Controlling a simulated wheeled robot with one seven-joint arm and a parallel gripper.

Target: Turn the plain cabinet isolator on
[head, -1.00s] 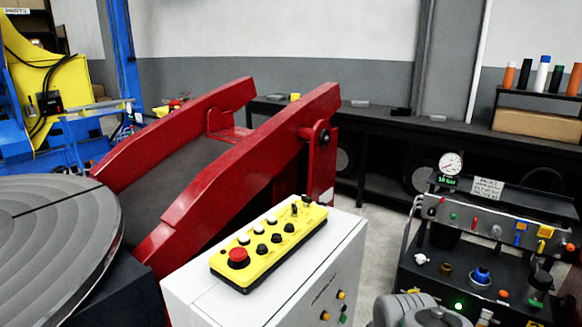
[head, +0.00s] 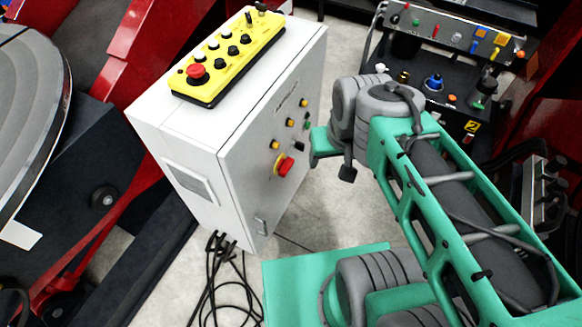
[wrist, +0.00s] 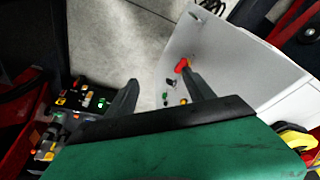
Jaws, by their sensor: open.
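The plain cabinet (head: 190,115) is a pale grey box left of centre in the head view. Its isolator (head: 285,166) is a red handle on a yellow plate, low on the front face. The handle looks slanted in this oblique view; its set position cannot be told. In the wrist view the red handle (wrist: 183,65) shows near the tip of the right finger, on the cabinet face (wrist: 215,60). My gripper (wrist: 160,78) is open with nothing between its fingers. Whether the right finger touches the handle cannot be told.
A yellow button box (head: 228,58) with a red mushroom button lies on the cabinet top. Small buttons (head: 290,122) sit above the isolator. Black cables (head: 225,275) hang below the cabinet. A dark control panel (head: 440,70) stands behind my arm. Bare floor lies between.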

